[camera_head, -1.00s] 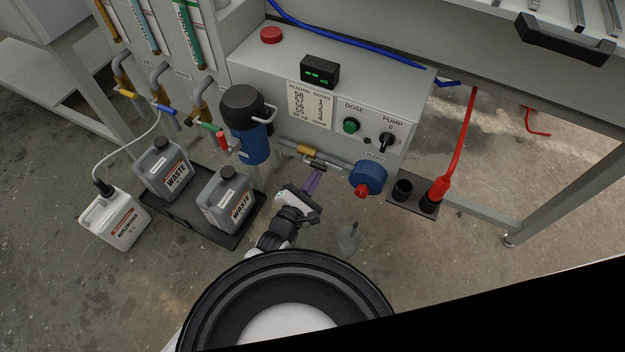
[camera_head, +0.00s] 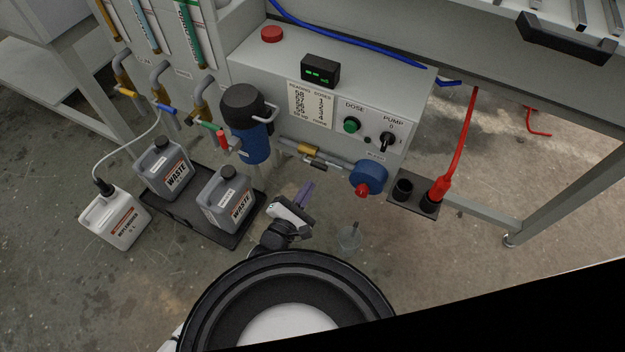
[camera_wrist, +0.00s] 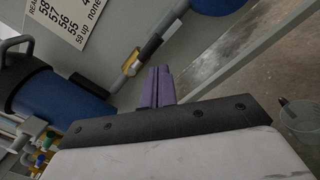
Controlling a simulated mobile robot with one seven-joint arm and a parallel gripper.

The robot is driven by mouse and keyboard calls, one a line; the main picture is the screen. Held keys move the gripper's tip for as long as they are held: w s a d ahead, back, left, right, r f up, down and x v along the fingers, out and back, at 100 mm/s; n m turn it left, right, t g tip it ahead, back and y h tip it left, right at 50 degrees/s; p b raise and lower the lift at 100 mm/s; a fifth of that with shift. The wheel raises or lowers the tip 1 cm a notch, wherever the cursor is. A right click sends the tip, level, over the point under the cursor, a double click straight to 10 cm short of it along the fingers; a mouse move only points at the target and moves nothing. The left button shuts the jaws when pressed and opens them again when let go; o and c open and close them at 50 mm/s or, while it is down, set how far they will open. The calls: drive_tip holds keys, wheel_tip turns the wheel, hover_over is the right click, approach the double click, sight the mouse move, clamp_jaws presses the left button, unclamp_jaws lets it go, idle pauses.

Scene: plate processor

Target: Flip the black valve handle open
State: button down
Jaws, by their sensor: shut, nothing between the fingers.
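The valve with a brass body (camera_head: 309,151) sits on the grey pipe under the front of the pump box. A short dark handle (camera_head: 313,161) shows just below the brass body and looks roughly in line with the pipe; its exact angle is hard to tell. In the wrist view the fingers (camera_wrist: 157,76) are together and empty.
A blue filter housing (camera_head: 252,145) hangs left of the valve and a round blue fitting with a red knob (camera_head: 369,178) is to its right. Two waste canisters (camera_head: 228,200) stand in a black tray at left. A clear beaker (camera_head: 350,237) stands on the floor at right.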

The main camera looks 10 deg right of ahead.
drive_tip(key=shift+v, duration=1.75)
